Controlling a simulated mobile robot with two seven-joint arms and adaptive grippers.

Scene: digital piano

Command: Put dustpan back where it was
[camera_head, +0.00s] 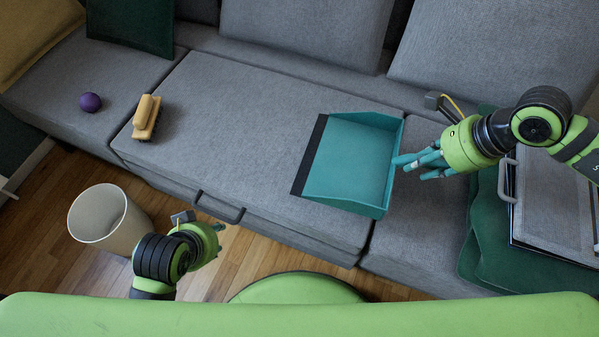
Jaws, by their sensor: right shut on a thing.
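The teal dustpan (352,160) is over the middle of the grey sofa seat, its dark lip facing left and its back wall facing right. I cannot tell whether it rests on the cushion or is held just above it. My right gripper (408,161) is at the right side of the dustpan, shut on its handle, which the fingers largely hide. My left gripper (217,240) is low in front of the sofa, beside the bin and away from the dustpan. Its fingers are turned away, so I cannot see whether they are open.
A beige bin (104,219) stands on the wooden floor (52,222). A dark handle (218,207) projects from the seat front. A grey case (556,205) lies on a green cushion (480,250) at right.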

